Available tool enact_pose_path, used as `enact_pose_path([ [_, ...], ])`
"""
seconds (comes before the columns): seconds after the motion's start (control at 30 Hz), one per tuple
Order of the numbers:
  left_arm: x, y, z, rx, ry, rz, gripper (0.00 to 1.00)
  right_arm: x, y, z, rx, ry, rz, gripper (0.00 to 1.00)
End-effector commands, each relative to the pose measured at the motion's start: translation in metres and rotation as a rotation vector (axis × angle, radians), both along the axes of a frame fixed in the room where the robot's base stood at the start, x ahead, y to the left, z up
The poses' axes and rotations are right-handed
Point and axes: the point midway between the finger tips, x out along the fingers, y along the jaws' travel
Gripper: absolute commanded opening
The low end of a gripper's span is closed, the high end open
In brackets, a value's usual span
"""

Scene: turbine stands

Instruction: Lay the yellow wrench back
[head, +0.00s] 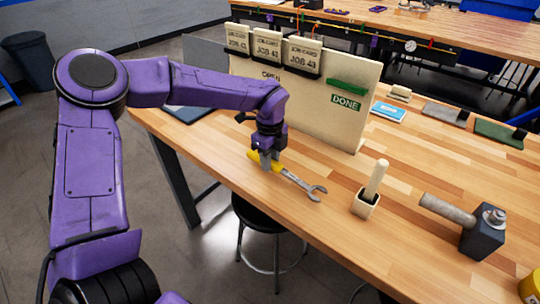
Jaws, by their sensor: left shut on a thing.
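The yellow wrench (291,180) has a yellow grip and a bare metal open jaw that points to the right. It is on or just above the wooden workbench (330,223), near its front edge; I cannot tell whether it touches the top. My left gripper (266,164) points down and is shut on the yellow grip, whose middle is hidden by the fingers. My right gripper is not in view.
A board with job cards (267,47) stands behind the wrench. A block with an upright wooden handle (365,203) and a dark vise-like tool (483,232) stand to the right. A black stool (262,217) is below the front edge. Bench top between wrench and block is clear.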

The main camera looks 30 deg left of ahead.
Motion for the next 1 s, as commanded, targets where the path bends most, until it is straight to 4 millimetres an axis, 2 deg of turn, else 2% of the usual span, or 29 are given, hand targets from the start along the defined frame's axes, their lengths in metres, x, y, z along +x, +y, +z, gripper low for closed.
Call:
enact_pose_path([
  [0.03, 0.0004, -0.0002, -0.0093, 0.0, -0.001, -0.001, 0.0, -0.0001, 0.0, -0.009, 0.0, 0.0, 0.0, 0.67],
  [0.1, 0.0006, -0.0003, -0.0116, 0.0, -0.002, -0.001, 0.0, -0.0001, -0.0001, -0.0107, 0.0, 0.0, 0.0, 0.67],
  [0.47, 0.0008, -0.0007, -0.0107, 0.0, -0.002, -0.002, 0.0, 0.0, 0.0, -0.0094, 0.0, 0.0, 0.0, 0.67],
  [0.83, 0.0007, -0.0007, -0.0182, 0.0, -0.001, -0.002, 0.0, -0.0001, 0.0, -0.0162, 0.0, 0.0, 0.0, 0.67],
  [0.87, 0.0007, -0.0007, -0.0169, 0.0, -0.002, -0.003, 0.39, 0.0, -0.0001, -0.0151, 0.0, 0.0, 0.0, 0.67],
  [0.9, 0.0007, -0.0007, -0.0167, 0.0, -0.002, -0.003, 0.52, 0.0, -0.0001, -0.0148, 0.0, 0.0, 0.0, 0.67],
  [0.93, 0.0007, -0.0007, -0.0168, 0.0, -0.001, -0.003, 0.59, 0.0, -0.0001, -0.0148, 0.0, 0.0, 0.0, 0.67],
  [1.0, 0.0006, -0.0007, -0.0168, 0.0, -0.001, -0.003, 0.59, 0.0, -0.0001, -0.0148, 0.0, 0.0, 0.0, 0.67],
])
